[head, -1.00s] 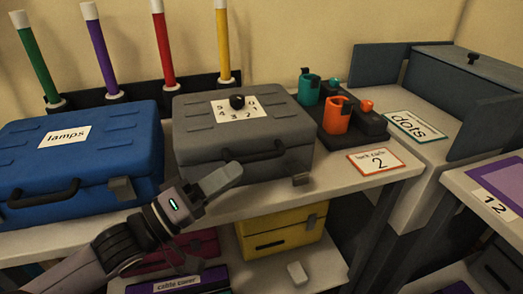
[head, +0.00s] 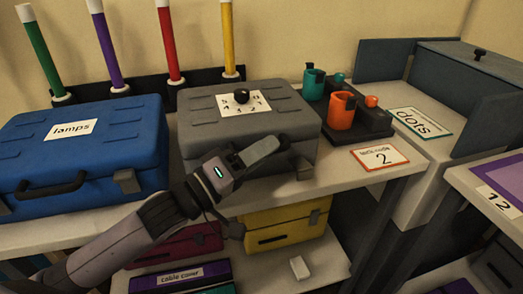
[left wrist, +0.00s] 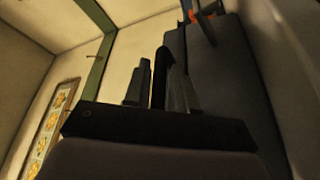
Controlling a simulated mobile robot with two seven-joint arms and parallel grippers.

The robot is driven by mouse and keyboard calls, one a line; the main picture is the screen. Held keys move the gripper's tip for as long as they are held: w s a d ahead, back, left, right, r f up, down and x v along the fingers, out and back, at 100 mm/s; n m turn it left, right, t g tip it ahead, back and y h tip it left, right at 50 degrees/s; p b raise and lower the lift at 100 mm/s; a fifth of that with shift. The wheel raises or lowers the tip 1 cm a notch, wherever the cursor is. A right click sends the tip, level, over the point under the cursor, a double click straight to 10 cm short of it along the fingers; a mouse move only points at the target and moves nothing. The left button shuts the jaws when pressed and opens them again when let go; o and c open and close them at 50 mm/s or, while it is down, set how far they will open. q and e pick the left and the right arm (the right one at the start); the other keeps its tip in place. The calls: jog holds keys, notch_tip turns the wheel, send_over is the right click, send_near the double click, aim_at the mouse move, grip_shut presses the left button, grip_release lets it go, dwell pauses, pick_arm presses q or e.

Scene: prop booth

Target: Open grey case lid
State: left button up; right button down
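The grey case (head: 228,133) stands on the upper shelf in the head view with its lid down. A black knob (head: 241,96) sits on a number label (head: 257,103) on the lid. My left gripper (head: 266,150) is at the front of the case and covers its handle and part of the front face. In the left wrist view the fingers (left wrist: 160,85) reach forward, with a dark curved piece near them. A dark grey surface (left wrist: 230,90), perhaps the case, lies to their right. I cannot tell whether the fingers close on anything. My right gripper is not in view.
A blue case (head: 110,150) stands close on the left. A dark holder (head: 372,125) with teal and orange cups, and a code card (head: 380,157), are on the right. Coloured tubes (head: 170,45) stand behind. A yellow case (head: 290,232) is on the shelf below.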

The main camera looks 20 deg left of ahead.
pick_arm(q)
grip_shut()
jog(key=shift+r, duration=0.1)
